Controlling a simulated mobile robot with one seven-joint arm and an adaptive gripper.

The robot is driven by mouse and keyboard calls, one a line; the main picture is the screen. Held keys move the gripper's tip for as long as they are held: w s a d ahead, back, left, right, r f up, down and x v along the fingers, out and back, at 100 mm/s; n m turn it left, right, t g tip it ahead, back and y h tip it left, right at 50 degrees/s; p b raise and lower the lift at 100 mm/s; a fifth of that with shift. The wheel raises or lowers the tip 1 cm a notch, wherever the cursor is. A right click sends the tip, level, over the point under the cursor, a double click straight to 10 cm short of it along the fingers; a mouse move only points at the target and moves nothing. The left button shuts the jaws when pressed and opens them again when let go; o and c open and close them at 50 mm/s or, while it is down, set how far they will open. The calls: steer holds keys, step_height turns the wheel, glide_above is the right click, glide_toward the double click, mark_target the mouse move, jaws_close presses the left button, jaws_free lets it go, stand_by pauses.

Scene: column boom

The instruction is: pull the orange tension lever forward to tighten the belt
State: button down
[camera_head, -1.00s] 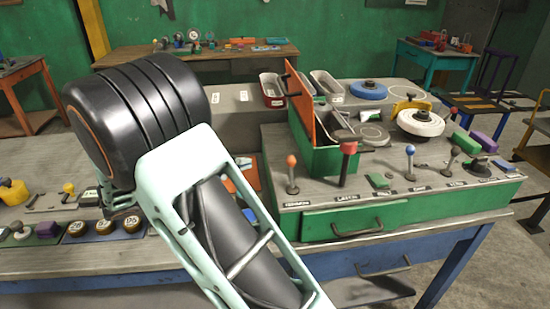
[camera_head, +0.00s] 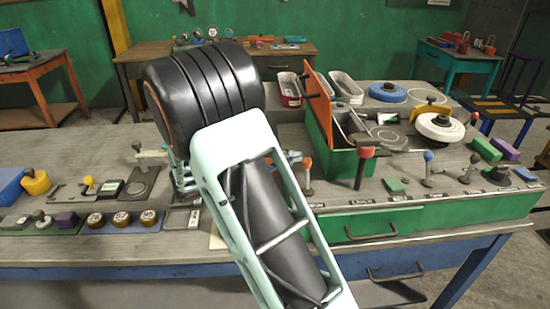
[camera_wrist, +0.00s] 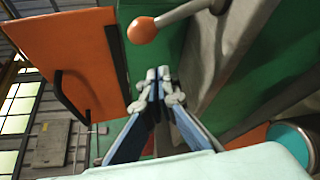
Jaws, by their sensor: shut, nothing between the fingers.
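The orange tension lever (camera_head: 308,163) stands at the left end of the row of levers on the green control box, a round orange knob on a grey stem. In the wrist view its knob (camera_wrist: 142,30) and stem lie just above the fingertips, apart from them in the picture. My gripper (camera_wrist: 158,78) is shut and empty, its fingertips together below and slightly right of the knob. In the head view my arm hides most of the gripper, left of the lever. I cannot make out the belt.
A red-topped lever (camera_head: 366,153) stands right of the orange one, with a blue-topped lever (camera_head: 428,156) further right. An open orange lid (camera_head: 318,105) rises behind them; it also shows in the wrist view (camera_wrist: 75,55). The left bench holds buttons and small controls.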

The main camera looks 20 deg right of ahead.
mark_target(307, 175)
steer(key=shift+s+a+r, duration=0.2)
steer(key=shift+s+r, duration=0.1)
steer(key=shift+s, duration=0.5)
steer(key=shift+s+a+r, duration=0.15)
steer(key=shift+s+r, duration=0.1)
steer(key=shift+s, duration=0.55)
steer(key=shift+b, duration=0.4)
